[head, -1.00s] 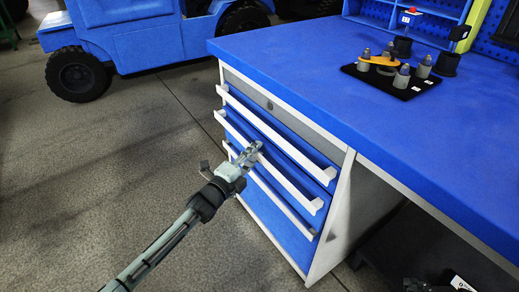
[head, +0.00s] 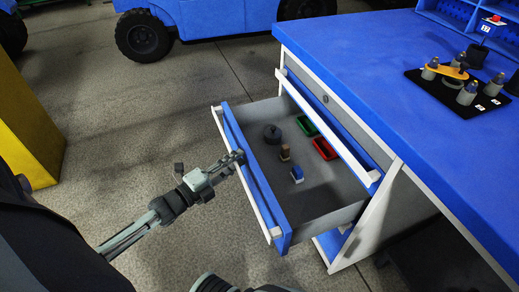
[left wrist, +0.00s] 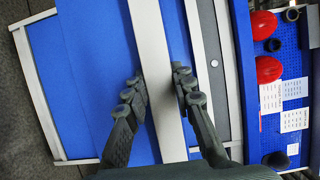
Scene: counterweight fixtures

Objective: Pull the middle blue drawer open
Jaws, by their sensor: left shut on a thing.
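The middle blue drawer (head: 255,178) stands pulled well out of the cabinet, with its grey inside showing. Its long white handle (head: 262,215) runs along the front. My left gripper (head: 236,157) is shut on this handle near its middle. In the left wrist view, the two dark fingers of the left gripper (left wrist: 158,90) lie on either side of the white handle (left wrist: 153,60).
The drawer holds a dark round part (head: 272,134), a green tray (head: 307,125), a red tray (head: 325,149) and small items. The upper drawer's handle (head: 325,125) is above it. The blue worktop (head: 400,60) carries a black mat with weights. A yellow block (head: 25,110) stands left.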

